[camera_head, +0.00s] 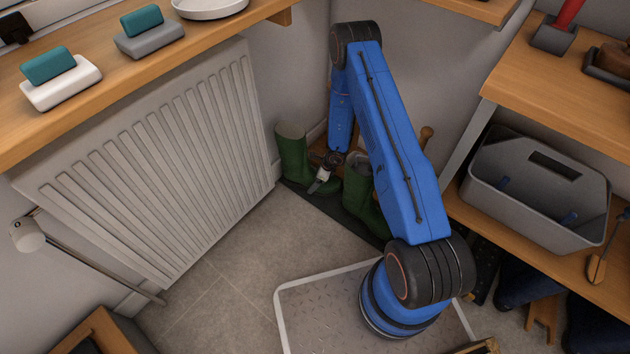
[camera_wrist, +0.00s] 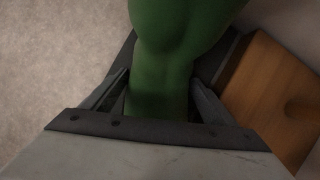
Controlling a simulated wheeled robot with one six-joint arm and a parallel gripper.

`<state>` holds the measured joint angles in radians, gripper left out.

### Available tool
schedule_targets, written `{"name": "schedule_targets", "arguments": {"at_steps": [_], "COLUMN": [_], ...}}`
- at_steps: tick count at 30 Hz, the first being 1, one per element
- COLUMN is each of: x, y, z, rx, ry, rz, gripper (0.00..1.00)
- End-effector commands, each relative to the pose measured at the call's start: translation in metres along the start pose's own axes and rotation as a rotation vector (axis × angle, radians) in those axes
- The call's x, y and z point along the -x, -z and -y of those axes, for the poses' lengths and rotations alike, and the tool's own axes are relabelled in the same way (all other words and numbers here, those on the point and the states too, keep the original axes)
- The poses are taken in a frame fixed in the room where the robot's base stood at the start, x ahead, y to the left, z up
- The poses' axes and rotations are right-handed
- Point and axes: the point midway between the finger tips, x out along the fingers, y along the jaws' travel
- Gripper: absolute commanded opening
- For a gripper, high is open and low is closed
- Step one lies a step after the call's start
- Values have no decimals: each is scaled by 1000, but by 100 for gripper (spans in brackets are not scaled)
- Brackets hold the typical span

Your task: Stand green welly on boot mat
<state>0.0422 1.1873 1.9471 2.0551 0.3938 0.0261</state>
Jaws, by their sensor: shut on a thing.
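One green welly (camera_head: 292,156) stands upright in the corner by the radiator, its foot pointing right. A second green welly (camera_head: 360,190) stands to its right, partly hidden behind my blue arm. My gripper (camera_head: 320,183) is low at the foot of the left welly. In the wrist view, my gripper (camera_wrist: 160,95) is shut on a green welly (camera_wrist: 165,65), which lies between both fingers. It appears to be the left one. The dark boot mat (camera_head: 335,211) shows as a strip under the wellies; the left welly's sole contact is hard to make out.
A white radiator (camera_head: 150,160) is left of the wellies. A wooden piece (camera_wrist: 265,90) lies close right of my gripper in the wrist view. A bench with a grey tub (camera_head: 535,190) stands right. Tiled floor (camera_head: 225,270) in front is clear.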

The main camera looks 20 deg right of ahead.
Motion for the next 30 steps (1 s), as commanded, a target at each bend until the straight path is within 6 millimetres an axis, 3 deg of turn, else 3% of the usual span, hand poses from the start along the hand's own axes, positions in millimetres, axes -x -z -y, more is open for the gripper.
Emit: {"name": "schedule_targets", "arguments": {"at_steps": [14,15,17,25,30], "x": [-6,-6,-6,-5,10], "y": [2,2,2,3,2], "z": [0,1,0,0,1], "rx": [0,0,0,0,1], "ry": [1,1,1,0,2], "rz": [1,1,1,0,1], "gripper": [25,84,99,100,100]}}
